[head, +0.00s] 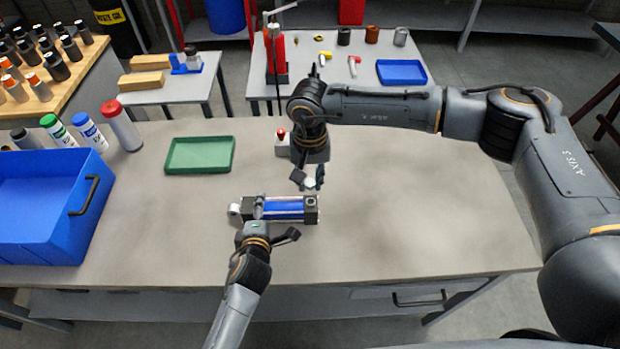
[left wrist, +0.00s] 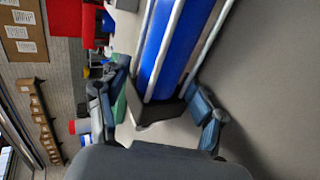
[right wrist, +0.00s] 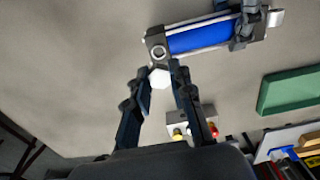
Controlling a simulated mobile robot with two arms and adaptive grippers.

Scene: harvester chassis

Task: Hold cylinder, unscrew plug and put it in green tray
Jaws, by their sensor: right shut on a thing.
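The blue cylinder (head: 288,207) with grey end blocks lies on the workbench. It also shows in the left wrist view (left wrist: 178,50) and the right wrist view (right wrist: 200,38). My left gripper (head: 258,210) has its fingers on both sides of it, near the rod end; their contact is unclear. My right gripper (head: 312,180) is shut on the white plug (right wrist: 160,78). The plug is apart from the round port in the cylinder's end block, which shows open in the right wrist view. The green tray (head: 200,155) lies empty at the back left of the bench.
A small grey box with a red button (head: 282,141) stands behind the cylinder, close to my right gripper. A blue bin (head: 45,205) and several bottles (head: 90,132) stand at the left. The bench between the cylinder and the green tray is clear.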

